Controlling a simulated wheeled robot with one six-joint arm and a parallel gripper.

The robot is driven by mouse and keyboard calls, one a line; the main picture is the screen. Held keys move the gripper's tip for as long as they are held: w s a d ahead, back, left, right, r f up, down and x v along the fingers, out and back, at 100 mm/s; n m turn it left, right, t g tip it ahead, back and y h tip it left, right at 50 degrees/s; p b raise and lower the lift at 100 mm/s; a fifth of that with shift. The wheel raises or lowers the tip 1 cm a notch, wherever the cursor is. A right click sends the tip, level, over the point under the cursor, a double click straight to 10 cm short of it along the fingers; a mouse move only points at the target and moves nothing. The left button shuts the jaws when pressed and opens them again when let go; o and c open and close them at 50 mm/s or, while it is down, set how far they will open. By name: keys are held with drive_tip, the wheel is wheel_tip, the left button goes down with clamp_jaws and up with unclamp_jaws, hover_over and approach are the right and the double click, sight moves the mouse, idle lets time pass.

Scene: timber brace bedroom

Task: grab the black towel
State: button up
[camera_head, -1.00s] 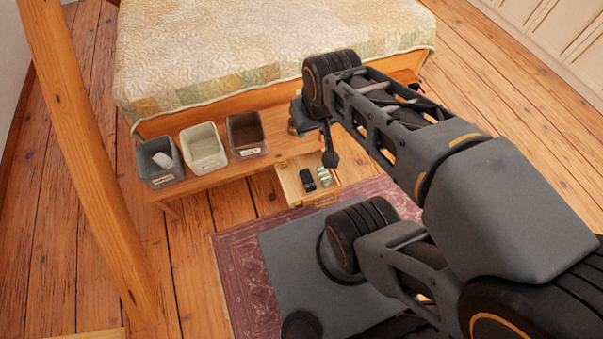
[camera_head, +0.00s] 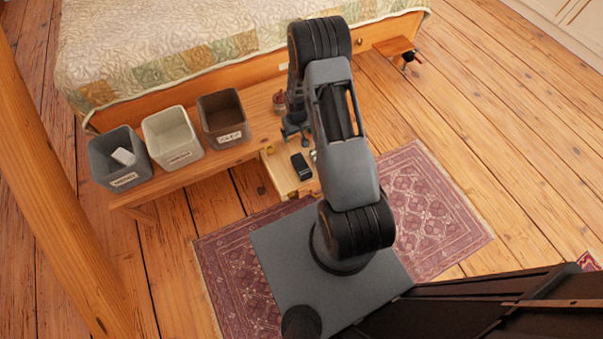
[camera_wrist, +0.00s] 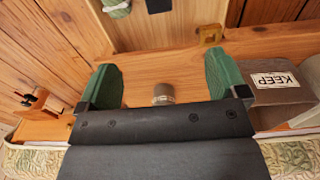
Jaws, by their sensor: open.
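The black towel (camera_head: 301,166) is a small dark roll lying in the open wooden drawer (camera_head: 279,181) below the bench. In the wrist view the black towel (camera_wrist: 158,5) is cut off by the top edge. A pale green-white roll (camera_wrist: 117,8) lies beside it; my arm mostly hides that roll in the head view. My gripper (camera_head: 296,134) is above the bench edge, just behind the towel and apart from it. In the wrist view my gripper's green fingers (camera_wrist: 160,80) are spread wide, with nothing held between them.
Three bins stand on the bench: grey (camera_head: 120,159) with a white item inside, white (camera_head: 173,138), and brown (camera_head: 223,119). A small metallic cylinder (camera_wrist: 163,93) shows on the wood between my fingers. The bed (camera_head: 190,45) is behind. A patterned rug (camera_head: 430,205) lies on the floor.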

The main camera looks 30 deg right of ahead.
sight(301, 164)
drive_tip(key=f+b, duration=0.1)
drive_tip(key=f, duration=0.5)
drive_tip(key=s+f+b, duration=0.1)
drive_tip(key=f, duration=0.5)
drive_tip(key=d+f+b, duration=0.1)
drive_tip(key=f+b, duration=0.1)
drive_tip(key=f, duration=0.4)
drive_tip(key=shift+s+f, duration=0.1)
drive_tip(key=shift+s, duration=0.25)
drive_tip(key=shift+a+f+b, duration=0.1)
drive_tip(key=shift+f+b, duration=1.05)
drive_tip(key=shift+f, duration=1.95)
drive_tip(key=shift+s, duration=0.1)
drive_tip(key=shift+c, duration=0.3)
drive_tip(key=c, duration=1)
drive_tip(key=shift+r, duration=0.15)
